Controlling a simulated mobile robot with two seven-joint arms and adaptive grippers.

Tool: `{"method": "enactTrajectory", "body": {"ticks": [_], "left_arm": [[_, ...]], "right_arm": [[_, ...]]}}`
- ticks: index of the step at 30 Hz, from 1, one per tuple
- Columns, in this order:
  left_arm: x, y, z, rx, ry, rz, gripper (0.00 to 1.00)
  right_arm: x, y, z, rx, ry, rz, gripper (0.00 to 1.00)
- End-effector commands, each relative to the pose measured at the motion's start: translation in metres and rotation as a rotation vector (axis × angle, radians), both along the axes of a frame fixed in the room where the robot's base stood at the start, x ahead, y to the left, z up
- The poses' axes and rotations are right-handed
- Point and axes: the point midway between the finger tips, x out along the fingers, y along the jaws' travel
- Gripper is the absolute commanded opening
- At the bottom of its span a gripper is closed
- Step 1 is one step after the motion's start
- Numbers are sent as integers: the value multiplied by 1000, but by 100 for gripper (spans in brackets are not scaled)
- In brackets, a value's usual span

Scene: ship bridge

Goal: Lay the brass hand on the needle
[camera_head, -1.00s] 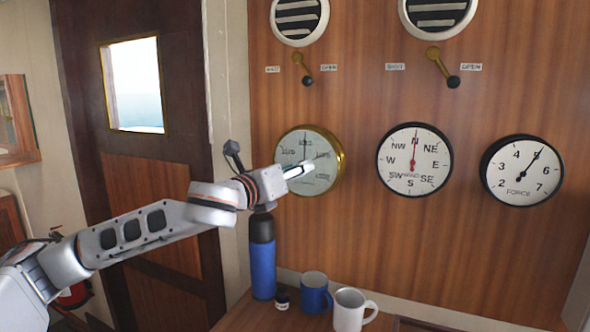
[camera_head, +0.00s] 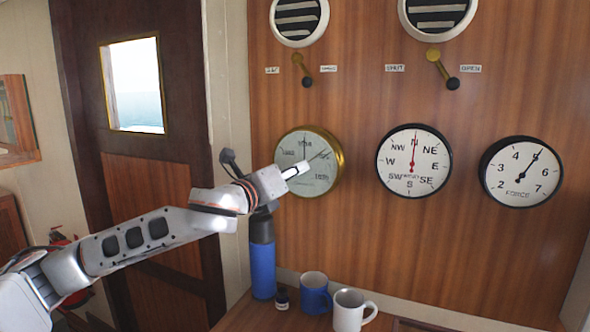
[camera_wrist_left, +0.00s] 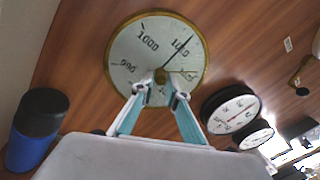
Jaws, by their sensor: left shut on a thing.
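The round brass-rimmed barometer (camera_head: 335,180) hangs on the wood wall, left of the other dials. My left gripper (camera_head: 306,166) reaches its face from the lower left. In the left wrist view, the gripper (camera_wrist_left: 160,88) is shut on the small brass knob (camera_wrist_left: 160,75) at the dial's centre. A thin dark needle (camera_wrist_left: 180,50) runs from the centre to the upper right of the dial. I cannot clearly make out the brass hand apart from the knob; the fingers cover the lower part of the face. My right gripper is not in view.
The wind dial (camera_head: 436,170) and the force dial (camera_head: 553,170) hang to the right. Two brass levers (camera_head: 303,68) (camera_head: 438,66) sit above. A blue flask (camera_head: 262,265), a blue mug (camera_head: 313,296) and a white mug (camera_head: 348,312) stand below.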

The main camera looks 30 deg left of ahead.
Motion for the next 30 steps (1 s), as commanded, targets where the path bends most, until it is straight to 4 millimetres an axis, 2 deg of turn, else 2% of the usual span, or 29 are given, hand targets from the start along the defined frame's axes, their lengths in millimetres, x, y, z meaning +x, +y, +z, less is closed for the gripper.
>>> {"method": "enactTrajectory", "body": {"ticks": [6, 18, 30], "left_arm": [[0, -1, -2, -195, -7, 0, 0], [0, -2, -3, -566, -28, 1, 0], [0, -3, -4, -809, -43, 2, 0]], "right_arm": [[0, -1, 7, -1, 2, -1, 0], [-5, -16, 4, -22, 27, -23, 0], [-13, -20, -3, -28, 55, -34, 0]]}}
